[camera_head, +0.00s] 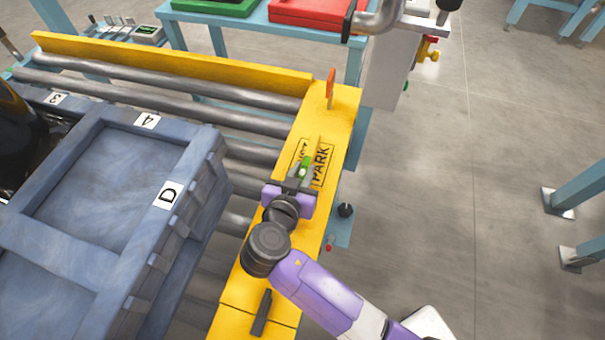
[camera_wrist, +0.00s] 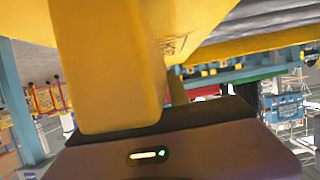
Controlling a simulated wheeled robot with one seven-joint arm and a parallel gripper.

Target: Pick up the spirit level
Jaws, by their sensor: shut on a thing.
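The spirit level shows in the head view as a small body with a bright green part (camera_head: 306,166), between my gripper's fingers over the yellow beam's lettering. Its outline is hard to tell from the yellow beam (camera_head: 343,115). My gripper (camera_head: 301,180) is shut on the level and points along the beam. In the wrist view a large yellow block (camera_wrist: 105,65) fills the left, right against my gripper's dark front; it looks like the held level. The beam's lettering shows behind it. I cannot tell whether the level is clear of the beam.
Left of the beam a blue-grey crate (camera_head: 208,166) marked D and 4 stands on metal rollers (camera_head: 200,100). An orange upright piece (camera_head: 330,88) stands farther along the beam. A dark block (camera_head: 262,313) sits at its near end. Open floor (camera_head: 430,200) lies to the right.

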